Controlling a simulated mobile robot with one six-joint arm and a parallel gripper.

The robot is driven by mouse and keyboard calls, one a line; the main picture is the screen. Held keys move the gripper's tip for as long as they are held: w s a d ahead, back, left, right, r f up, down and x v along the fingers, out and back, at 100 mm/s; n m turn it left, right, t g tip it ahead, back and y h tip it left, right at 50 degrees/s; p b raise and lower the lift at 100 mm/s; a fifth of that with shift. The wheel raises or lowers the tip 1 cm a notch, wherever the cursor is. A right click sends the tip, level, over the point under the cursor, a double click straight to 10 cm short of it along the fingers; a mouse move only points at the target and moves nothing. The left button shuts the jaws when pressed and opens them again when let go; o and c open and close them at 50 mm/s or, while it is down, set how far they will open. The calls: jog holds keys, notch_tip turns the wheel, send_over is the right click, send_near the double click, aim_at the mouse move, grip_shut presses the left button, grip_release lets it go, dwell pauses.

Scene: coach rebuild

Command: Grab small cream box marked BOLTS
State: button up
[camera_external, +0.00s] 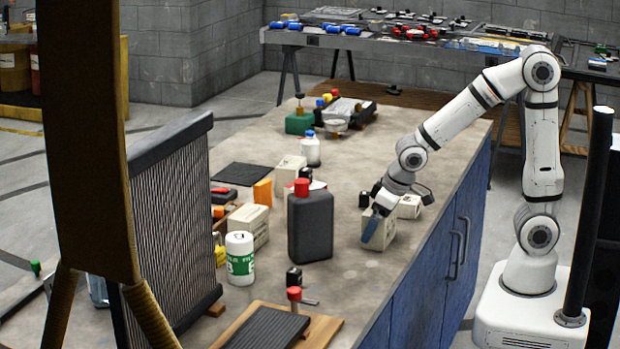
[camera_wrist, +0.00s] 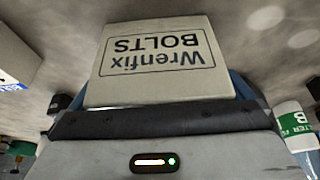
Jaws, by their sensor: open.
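The small cream box marked Wrenfix BOLTS (camera_external: 387,233) stands on the workbench near its right edge. In the wrist view the box (camera_wrist: 158,62) fills the upper middle, its lettering upside down. My gripper (camera_external: 375,218) is down at the box, with a blue finger against or just in front of its near side. In the wrist view, bits of blue finger show at both sides of the box, so the open jaws appear to straddle it. Whether the fingers touch it cannot be told. The far finger is mostly hidden in the external view.
Another pale box (camera_external: 409,206) stands close behind the BOLTS box. A black bottle with a red cap (camera_external: 310,225) is to the left, with a white and green filter can (camera_external: 240,258) beyond it. Bare bench top (camera_external: 350,285) lies in front of the box.

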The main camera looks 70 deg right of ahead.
jog(key=shift+c, duration=0.2)
jog(key=c, duration=1)
jog(key=shift+w, duration=0.1)
jog(key=shift+c, duration=0.3)
